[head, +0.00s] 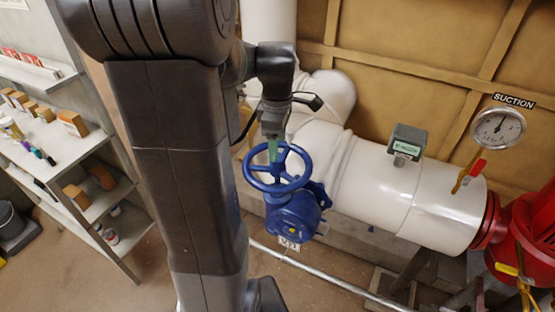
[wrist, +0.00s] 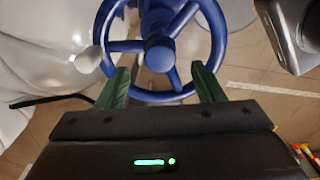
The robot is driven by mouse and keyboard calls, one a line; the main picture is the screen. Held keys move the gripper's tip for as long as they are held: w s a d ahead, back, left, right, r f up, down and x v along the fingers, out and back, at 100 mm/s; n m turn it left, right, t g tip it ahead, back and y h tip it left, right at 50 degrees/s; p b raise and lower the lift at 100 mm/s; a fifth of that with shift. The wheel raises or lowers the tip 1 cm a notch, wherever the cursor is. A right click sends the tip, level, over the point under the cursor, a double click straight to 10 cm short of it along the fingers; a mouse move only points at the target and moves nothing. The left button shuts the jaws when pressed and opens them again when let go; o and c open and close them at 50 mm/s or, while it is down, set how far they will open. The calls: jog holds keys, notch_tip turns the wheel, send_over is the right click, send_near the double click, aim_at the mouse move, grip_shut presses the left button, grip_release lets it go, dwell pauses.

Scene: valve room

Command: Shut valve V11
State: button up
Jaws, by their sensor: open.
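The blue handwheel (head: 277,168) sits on a blue valve body (head: 293,215) on the white pipe. A small tag (head: 289,243) below the body appears to read V11. My gripper (head: 274,151) is at the wheel, pointing down, with its green fingers over the wheel's far part. In the wrist view, my gripper (wrist: 162,82) is open, its two green fingers apart. The wheel (wrist: 161,97) shows between and beyond them, with spokes and hub ahead. Whether the fingers touch the rim cannot be told.
The large white pipe (head: 375,185) runs right to a red fitting (head: 525,232). A suction gauge (head: 498,129) and a small grey box (head: 406,141) stand above it. Shelves (head: 62,140) with small items stand at left. A thin rail (head: 330,279) runs low in front.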

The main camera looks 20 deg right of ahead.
jog(key=shift+n, duration=0.7)
jog(key=shift+f, duration=0.1)
